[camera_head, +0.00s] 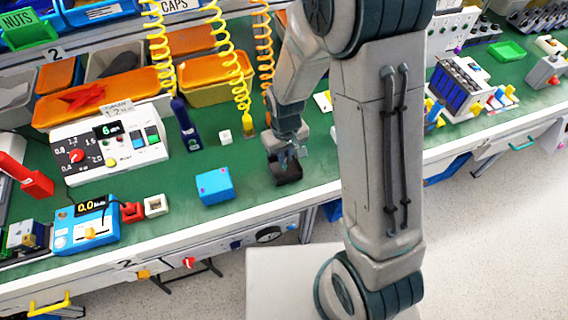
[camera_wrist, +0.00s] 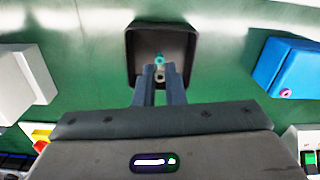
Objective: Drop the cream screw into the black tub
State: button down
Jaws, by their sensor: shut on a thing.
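The black tub (camera_head: 286,174) stands on the green bench near its front edge. In the wrist view the tub (camera_wrist: 134,55) lies straight ahead of my fingers. My gripper (camera_head: 291,153) is above the tub, with its fingertips over the opening. In the wrist view my gripper (camera_wrist: 159,78) is shut on a small pale piece, the cream screw (camera_wrist: 159,76), mostly hidden between the fingertips. A small teal thing (camera_wrist: 160,60) shows just beyond the tips; I cannot tell whether it lies in the tub.
A blue box (camera_head: 214,187) stands left of the tub and also shows in the wrist view (camera_wrist: 288,75). Orange bins (camera_head: 200,72) line the back. Bench between is clear.

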aim_at(285, 166)
jog(key=shift+f+b, duration=1.35)
jog(key=shift+f, duration=0.75)
jog(key=c, duration=1.5)
grip_release()
jog(key=shift+r, duration=0.1)
